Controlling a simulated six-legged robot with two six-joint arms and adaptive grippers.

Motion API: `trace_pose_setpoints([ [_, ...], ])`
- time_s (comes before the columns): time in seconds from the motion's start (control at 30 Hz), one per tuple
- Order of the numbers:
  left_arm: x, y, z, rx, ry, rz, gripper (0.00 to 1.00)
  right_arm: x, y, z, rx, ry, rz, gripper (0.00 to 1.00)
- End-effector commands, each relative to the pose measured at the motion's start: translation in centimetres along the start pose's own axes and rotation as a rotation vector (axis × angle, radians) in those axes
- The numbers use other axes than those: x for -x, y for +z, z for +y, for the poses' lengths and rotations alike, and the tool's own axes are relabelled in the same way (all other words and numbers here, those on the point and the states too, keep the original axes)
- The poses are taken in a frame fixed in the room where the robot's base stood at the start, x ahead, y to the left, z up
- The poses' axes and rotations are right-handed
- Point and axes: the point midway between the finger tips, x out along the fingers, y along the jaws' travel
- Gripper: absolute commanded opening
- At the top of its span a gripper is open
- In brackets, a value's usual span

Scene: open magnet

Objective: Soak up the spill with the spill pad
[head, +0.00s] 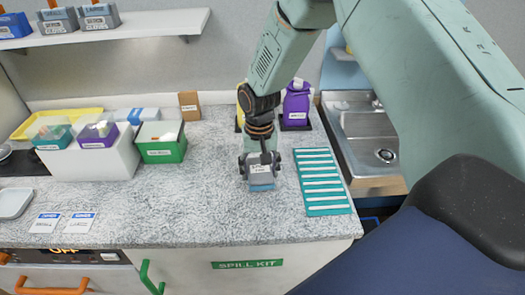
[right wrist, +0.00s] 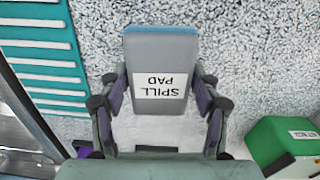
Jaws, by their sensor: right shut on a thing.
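My right gripper (head: 261,163) is shut on the spill pad (head: 262,182), a grey block with a blue edge and a white label. It is over the grey speckled counter (head: 215,205), left of the teal striped mat. In the right wrist view the spill pad (right wrist: 160,50) sits between the two fingers of the gripper (right wrist: 160,97), and its label reads SPILL PAD. I cannot tell whether the pad touches the counter. No spill can be made out in either view; the pad and arm hide part of the counter. My left gripper is not in view.
The teal mat (head: 321,182) lies right of the pad, with a sink (head: 370,150) beyond. A purple bottle (head: 296,103) stands behind. A green box (head: 162,152) and a white bin (head: 90,163) stand left. The counter's front middle is clear.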

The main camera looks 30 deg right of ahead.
Motion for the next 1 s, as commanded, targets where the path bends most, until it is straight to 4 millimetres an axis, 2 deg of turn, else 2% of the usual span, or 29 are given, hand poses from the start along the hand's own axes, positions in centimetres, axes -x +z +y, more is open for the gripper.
trace_pose_setpoints([
  [0.03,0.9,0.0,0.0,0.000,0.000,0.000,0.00,1.0,0.0,-0.1,0.001,0.000,0.001,0.34],
  [0.43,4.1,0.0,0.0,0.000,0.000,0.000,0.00,4.4,0.1,-0.3,0.005,-0.001,0.001,0.34],
  [1.0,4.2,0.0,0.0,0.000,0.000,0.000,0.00,4.5,0.2,-0.2,0.005,-0.001,0.001,0.34],
])
